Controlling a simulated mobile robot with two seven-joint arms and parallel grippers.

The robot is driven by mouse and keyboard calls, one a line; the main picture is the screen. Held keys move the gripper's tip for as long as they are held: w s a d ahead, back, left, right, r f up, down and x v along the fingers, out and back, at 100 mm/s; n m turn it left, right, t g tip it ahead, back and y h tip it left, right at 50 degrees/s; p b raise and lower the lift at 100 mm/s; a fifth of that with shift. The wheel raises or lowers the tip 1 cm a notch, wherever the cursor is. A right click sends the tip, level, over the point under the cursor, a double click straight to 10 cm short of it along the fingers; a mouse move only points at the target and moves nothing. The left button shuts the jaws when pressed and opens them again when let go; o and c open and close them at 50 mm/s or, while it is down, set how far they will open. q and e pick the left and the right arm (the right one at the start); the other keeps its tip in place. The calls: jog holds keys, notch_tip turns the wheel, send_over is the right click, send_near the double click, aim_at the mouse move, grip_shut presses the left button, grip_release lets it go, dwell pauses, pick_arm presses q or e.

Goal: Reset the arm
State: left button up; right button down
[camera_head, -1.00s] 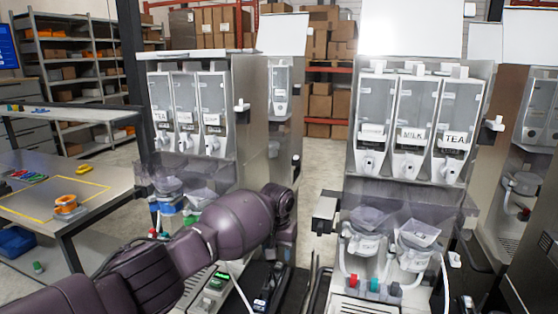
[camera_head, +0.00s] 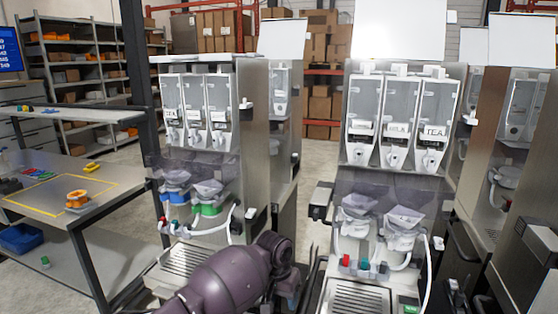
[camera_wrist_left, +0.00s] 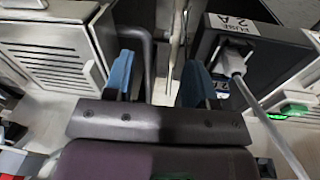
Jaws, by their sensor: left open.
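My left arm (camera_head: 228,281) comes in at the bottom of the head view, low in front of the gap between two dispenser machines. Its wrist hides the hand there. In the left wrist view my left gripper (camera_wrist_left: 157,78) is open, with two blue-padded fingers spread wide and nothing between them. A dark box labelled "FUSE 2A" (camera_wrist_left: 245,35) with a plugged-in grey cable (camera_wrist_left: 265,115) is just right of the fingers. A vented white panel (camera_wrist_left: 60,60) is to the left. My right gripper does not show.
The left dispenser machine (camera_head: 243,130) and the right dispenser machine (camera_head: 405,82) stand close ahead, with hoppers, funnels and tubes. A worktable (camera_head: 95,222) with an orange item (camera_head: 77,199) is at the left. Open floor (camera_head: 315,160) shows between the machines.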

pick_arm(q)
jog(key=s+a+f+t+h, duration=0.1)
jog(key=s+a+f, duration=0.25)
jog(key=s, duration=0.45)
jog(key=s+a+f+h, duration=0.1)
jog(key=s+a+f, duration=0.25)
jog(key=s, duration=0.45)
jog(key=s+a+r+n+t+y, duration=0.1)
jog(key=s+a+r+n+y, duration=0.15)
jog(key=s+a, duration=0.9)
jog(key=s+a+r+n+t+y, duration=0.2)
jog(key=s+a+r, duration=0.2)
jog(key=s+a, duration=0.7)
jog(key=w+f+t+b, duration=0.1)
jog(key=w+f+t, duration=0.2)
jog(key=f, duration=0.3)
jog(key=w+f+t+b, duration=0.2)
jog(key=w+f+t, duration=0.1)
jog(key=f, duration=0.4)
jog(key=shift+w+d+f+t+h, duration=0.15)
jog(key=shift+d+f+t+h, duration=0.1)
jog(key=shift+d+t+h, duration=0.35)
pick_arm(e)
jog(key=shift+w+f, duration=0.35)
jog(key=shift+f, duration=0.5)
pick_arm(q)
jog(key=shift+a+m, duration=0.15)
jog(key=shift+m, duration=0.1)
